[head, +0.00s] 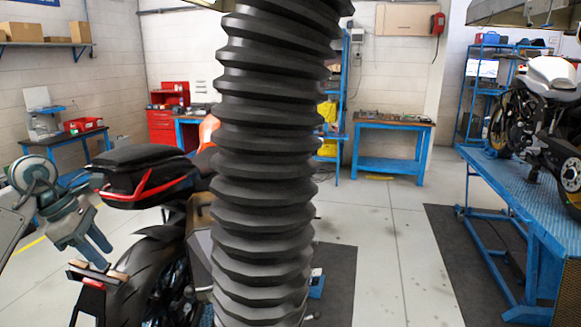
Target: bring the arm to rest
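My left gripper (93,249) is at the lower left, its arm coming in from the left edge. Its two fingers point down and to the right, with a gap between them and nothing held. It hangs in front of the rear of a dark motorcycle (150,282), near the tail light. I cannot tell whether it touches the motorcycle. My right gripper is not in view.
A thick black ribbed hose (265,150) fills the middle and hides much behind it. The motorcycle carries a black top case (140,170). A blue lift (525,205) with another motorcycle (545,110) stands right. Floor between hose and lift is clear.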

